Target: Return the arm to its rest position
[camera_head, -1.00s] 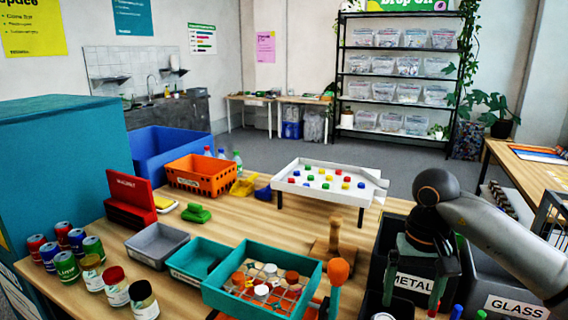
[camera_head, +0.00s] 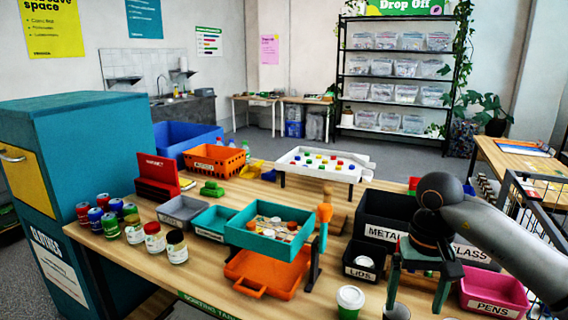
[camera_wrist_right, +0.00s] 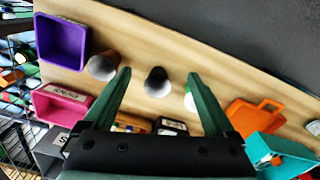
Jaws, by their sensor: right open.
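My right gripper (camera_head: 418,292) comes in from the right over the right part of the sorting table (camera_head: 200,285). Its two green fingers are spread apart with nothing between them. In the right wrist view the open gripper (camera_wrist_right: 159,76) points down at the table, and its fingers are empty. A dark cup with a grey top (camera_wrist_right: 157,82) stands on the table below and between the fingertips. Another grey cup (camera_wrist_right: 102,66) stands beside the left finger. A white and green cup (camera_head: 350,300) stands to the left of the gripper in the head view. My left gripper is not in view.
Black METAL bin (camera_head: 375,222), LIDS box (camera_head: 360,272) and pink PENS bin (camera_head: 490,300) surround the right gripper. A teal sorting tray (camera_head: 255,240) stands above an orange tray (camera_head: 262,282). A purple bin (camera_wrist_right: 62,40) and a wire cart (camera_head: 540,215) are nearby.

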